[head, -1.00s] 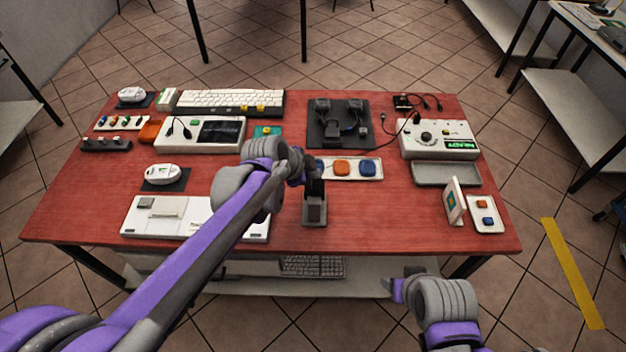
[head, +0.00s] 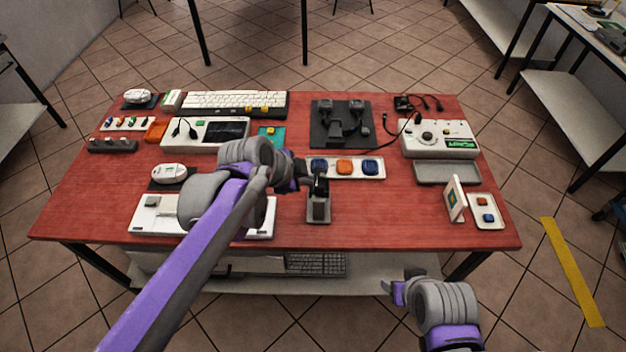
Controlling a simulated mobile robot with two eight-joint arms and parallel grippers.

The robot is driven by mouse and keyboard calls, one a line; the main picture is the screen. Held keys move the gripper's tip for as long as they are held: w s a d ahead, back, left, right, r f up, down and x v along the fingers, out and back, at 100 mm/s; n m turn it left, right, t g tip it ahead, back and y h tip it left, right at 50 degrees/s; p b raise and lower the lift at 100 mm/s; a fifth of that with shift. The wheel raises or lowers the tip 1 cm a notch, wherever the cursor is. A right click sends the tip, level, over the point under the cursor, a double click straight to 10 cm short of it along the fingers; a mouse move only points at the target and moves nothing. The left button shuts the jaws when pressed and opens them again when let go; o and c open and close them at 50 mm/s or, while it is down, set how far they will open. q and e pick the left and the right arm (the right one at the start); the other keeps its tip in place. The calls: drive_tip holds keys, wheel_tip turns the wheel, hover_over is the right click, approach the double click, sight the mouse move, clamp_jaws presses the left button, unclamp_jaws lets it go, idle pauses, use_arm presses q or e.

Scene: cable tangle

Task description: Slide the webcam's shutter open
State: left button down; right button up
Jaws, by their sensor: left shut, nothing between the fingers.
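A small dark device on a grey base (head: 318,211), which looks like the webcam on its stand, stands near the table's front middle. Its shutter is too small and too covered to make out. My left gripper (head: 314,182) is at the upper part of this device, shut with nothing between its fingers. Its fingertips overlap the dark top in the picture, and I cannot tell whether they touch. My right gripper (head: 388,287) hangs in front of the table's front edge, far from the device; its finger opening cannot be made out.
A white tray with blue and orange buttons (head: 345,177) lies just behind the device. A white panel (head: 157,221) lies left under my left arm. An upright card (head: 455,198) stands at right. The red table (head: 385,220) is clear right of the device.

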use_arm(q)
drive_tip(key=shift+v, duration=1.2)
drive_tip(key=shift+s+f, duration=0.1)
